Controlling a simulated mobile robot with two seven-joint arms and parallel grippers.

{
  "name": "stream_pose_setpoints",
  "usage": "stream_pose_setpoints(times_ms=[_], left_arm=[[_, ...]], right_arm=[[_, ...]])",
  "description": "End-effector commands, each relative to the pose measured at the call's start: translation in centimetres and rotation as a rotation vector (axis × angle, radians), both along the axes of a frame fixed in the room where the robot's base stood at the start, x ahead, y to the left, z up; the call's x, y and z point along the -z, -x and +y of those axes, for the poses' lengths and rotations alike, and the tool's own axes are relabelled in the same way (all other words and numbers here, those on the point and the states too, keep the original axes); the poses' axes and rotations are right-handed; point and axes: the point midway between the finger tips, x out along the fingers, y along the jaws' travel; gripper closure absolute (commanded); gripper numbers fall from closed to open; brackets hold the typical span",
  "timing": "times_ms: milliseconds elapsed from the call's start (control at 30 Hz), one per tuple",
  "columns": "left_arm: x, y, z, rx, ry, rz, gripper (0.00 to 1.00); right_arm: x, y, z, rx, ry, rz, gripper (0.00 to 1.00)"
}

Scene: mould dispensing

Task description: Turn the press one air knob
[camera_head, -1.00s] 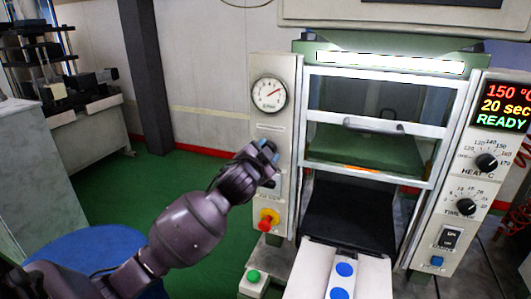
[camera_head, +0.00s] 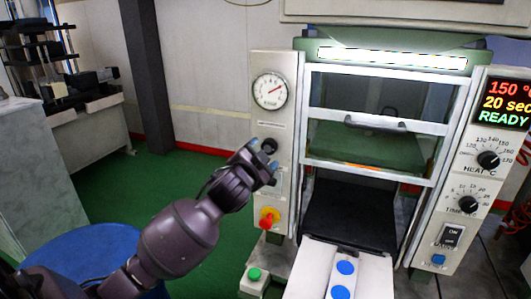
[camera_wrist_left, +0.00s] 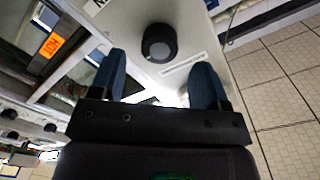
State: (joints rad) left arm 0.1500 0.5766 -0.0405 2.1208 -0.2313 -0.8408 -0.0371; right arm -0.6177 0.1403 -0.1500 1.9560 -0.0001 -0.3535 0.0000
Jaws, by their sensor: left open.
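The black air knob (camera_head: 269,147) sits on the press's left panel, below the round pressure gauge (camera_head: 270,91). In the left wrist view the knob (camera_wrist_left: 159,43) shows ahead, between and beyond the two blue fingertips. My left gripper (camera_head: 263,158) is open and empty, just below and left of the knob in the head view. Its fingers (camera_wrist_left: 162,82) are spread apart in the wrist view and appear clear of the knob. My right gripper is not in view.
A red emergency knob (camera_head: 268,218) is lower on the same panel. The press window frame with a handle (camera_head: 374,123) stands to the right. A green button box (camera_head: 254,277) is low in front. Open green floor lies to the left.

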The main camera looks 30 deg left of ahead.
Motion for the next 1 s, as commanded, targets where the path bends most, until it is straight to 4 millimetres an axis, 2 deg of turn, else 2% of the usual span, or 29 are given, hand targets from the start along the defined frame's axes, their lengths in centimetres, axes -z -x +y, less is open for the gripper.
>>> stream_pose_setpoints(times_ms=[200, 400, 600, 1000], left_arm=[[0.1, 4.0, -0.9, 0.000, 0.002, 0.001, 0.31], [0.0, 6.2, -1.4, 0.000, 0.001, 0.001, 0.31], [-0.1, 6.9, -1.5, -0.001, 0.001, 0.000, 0.31], [-0.1, 6.9, -1.5, -0.001, 0.001, 0.000, 0.31]], right_arm=[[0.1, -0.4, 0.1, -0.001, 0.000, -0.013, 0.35], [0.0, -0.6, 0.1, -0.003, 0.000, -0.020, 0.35], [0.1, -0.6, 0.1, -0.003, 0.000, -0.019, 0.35], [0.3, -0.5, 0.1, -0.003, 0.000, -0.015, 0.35]])
